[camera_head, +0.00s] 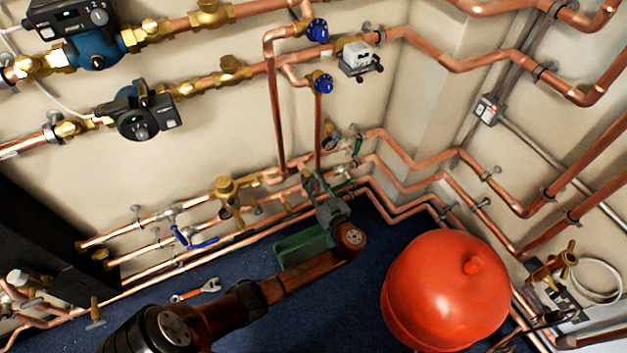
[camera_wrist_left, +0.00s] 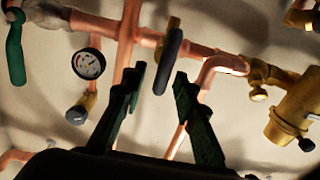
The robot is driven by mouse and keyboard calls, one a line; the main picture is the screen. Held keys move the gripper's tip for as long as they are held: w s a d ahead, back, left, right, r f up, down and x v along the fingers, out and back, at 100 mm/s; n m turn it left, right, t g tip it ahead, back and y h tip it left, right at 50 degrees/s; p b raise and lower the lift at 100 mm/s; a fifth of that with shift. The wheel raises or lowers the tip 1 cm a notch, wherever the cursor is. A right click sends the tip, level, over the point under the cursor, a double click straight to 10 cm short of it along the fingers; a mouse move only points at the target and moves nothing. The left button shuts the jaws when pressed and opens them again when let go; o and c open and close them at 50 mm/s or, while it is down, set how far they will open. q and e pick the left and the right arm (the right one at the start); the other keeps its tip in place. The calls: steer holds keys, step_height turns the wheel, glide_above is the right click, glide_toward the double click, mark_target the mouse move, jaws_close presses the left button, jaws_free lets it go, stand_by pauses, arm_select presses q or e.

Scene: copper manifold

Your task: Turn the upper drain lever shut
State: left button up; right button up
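My left gripper (camera_head: 322,186) reaches in from the left to the lower pipes at the back wall. In the left wrist view the two dark green fingers (camera_wrist_left: 160,95) are apart, with nothing clamped between them. A dark, narrow handle (camera_wrist_left: 168,62) on a brass stem stands just beyond the gap between the fingertips; I cannot tell if it touches either one. A green lever (camera_wrist_left: 14,50) hangs at the left edge of the wrist view. A green lever also shows beside the pipes in the head view (camera_head: 357,147). I cannot tell which is the upper drain lever.
A round gauge (camera_wrist_left: 88,63) sits left of the fingers in the wrist view, and a brass fitting (camera_wrist_left: 292,108) sits right. Copper pipes crowd the wall. A red tank (camera_head: 446,290) stands right of my arm. A blue lever (camera_head: 193,239) and a wrench (camera_head: 197,290) are at left.

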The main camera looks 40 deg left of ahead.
arm_select(q)
steer(key=shift+c, duration=0.7)
jaws_close()
steer(key=shift+m, duration=0.4)
steer(key=shift+w+d+m, duration=0.15)
steer(key=shift+w+m, duration=0.15)
steer(key=shift+m, duration=0.7)
steer(key=f+m, duration=0.1)
steer(key=m, duration=0.4)
steer(key=w+m+p, duration=0.1)
steer(key=m, duration=0.4)
steer(key=w+f+m+p, duration=0.1)
steer(key=m, duration=0.4)
steer(key=shift+d+f+m, duration=0.3)
steer(key=shift+d+m, duration=0.1)
arm_select(e)
step_height(320, 180, down, 7)
steer(key=shift+d, duration=0.35)
